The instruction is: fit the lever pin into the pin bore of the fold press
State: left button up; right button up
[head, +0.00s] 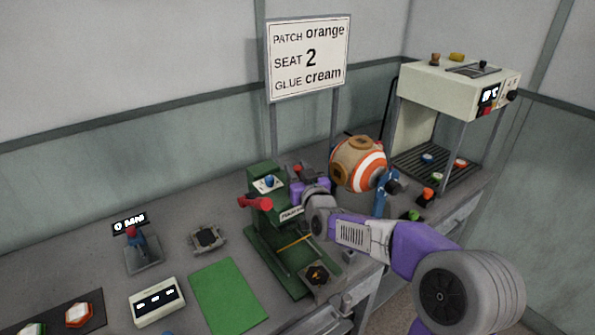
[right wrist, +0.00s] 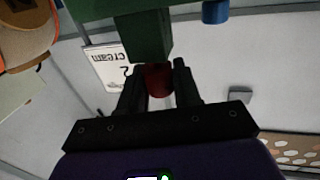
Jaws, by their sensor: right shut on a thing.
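The green fold press (head: 264,228) stands on the bench in the middle of the head view. It has a red handle-like part (head: 255,203) on its left side. My right gripper (head: 301,173) is at the upper right of the press. In the right wrist view, my right gripper (right wrist: 160,82) is shut on a dark red piece, seemingly the lever pin (right wrist: 159,80). The piece's far end meets a green block of the press (right wrist: 145,38). The pin bore is hidden, so I cannot tell whether the pin is inside it. My left gripper is not in view.
A striped orange and cream ball (head: 358,164) sits behind my right arm. A cream machine with a rack (head: 450,90) stands at the right. A green mat (head: 228,295), a white display box (head: 157,301) and a dark square fixture (head: 207,238) lie left of the press. A sign (head: 308,58) stands behind.

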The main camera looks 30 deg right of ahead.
jog(key=shift+f+b, duration=0.5)
jog(key=o, duration=1.1)
jog(key=s, duration=0.3)
jog(key=s+a, duration=0.1)
jog(key=s, duration=0.3)
jog(key=shift+s+a+p, duration=0.2)
jog(key=shift+s+p, duration=0.05)
jog(key=shift+p, duration=0.05)
